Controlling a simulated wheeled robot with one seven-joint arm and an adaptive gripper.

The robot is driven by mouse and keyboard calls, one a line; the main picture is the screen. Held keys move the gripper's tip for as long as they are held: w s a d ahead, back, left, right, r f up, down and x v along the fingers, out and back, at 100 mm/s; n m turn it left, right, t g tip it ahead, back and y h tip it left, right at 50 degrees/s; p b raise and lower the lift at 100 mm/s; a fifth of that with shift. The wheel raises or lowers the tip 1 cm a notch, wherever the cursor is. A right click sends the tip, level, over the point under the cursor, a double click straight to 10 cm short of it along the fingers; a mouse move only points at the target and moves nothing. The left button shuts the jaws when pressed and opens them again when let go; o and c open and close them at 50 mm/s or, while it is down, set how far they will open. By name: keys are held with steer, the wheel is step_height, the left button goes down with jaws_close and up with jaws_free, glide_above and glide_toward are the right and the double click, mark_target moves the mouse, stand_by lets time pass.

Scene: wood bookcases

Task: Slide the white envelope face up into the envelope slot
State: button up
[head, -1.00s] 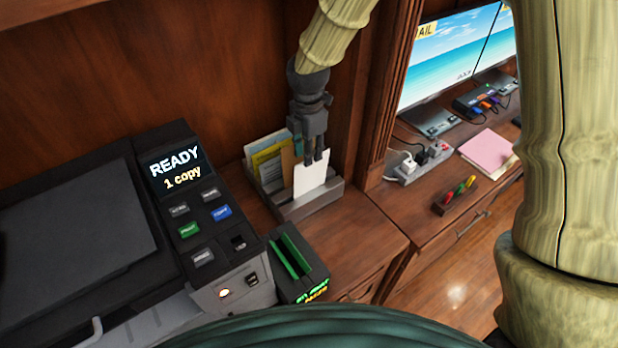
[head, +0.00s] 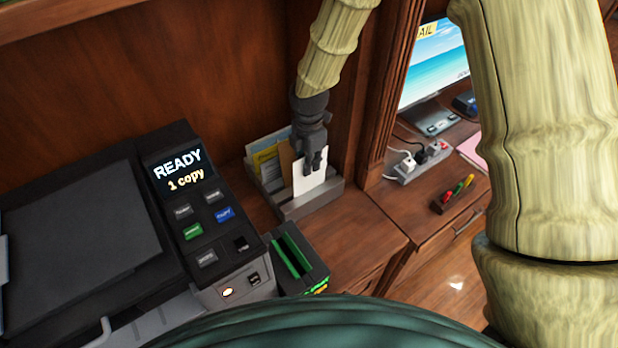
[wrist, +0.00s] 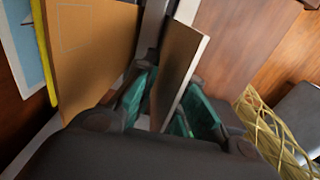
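The white envelope (head: 308,188) stands upright in the front of a grey sorter (head: 312,205) in the head view. My gripper (head: 314,168) points down over its top edge. In the wrist view, the fingers (wrist: 163,112) with teal pads sit on either side of an upright sheet (wrist: 180,72), with a brown-looking face and a pale edge. A gap shows by the left pad, and the fingers look open. A black box (head: 298,262) with a green-edged opening stands in front of the sorter; I cannot tell if it is the envelope slot.
A black copier (head: 75,230) with a lit "READY 1 copy" panel fills the left. Yellow, blue and brown papers (head: 268,158) stand behind the envelope. A wooden post (head: 385,95) rises right of the sorter. A power strip (head: 422,162) and monitor (head: 435,70) are beyond it.

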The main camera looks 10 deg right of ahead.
steer(key=shift+w+f, duration=0.15)
jaws_close()
steer(key=shift+r, duration=0.2)
step_height(320, 180, up, 10)
steer(key=b, duration=0.3)
glide_above(310, 181)
steer(key=shift+w+a+f, duration=0.1)
steer(key=shift+w+f, duration=0.05)
steer(key=shift+w, duration=0.1)
steer(key=shift+s, duration=0.1)
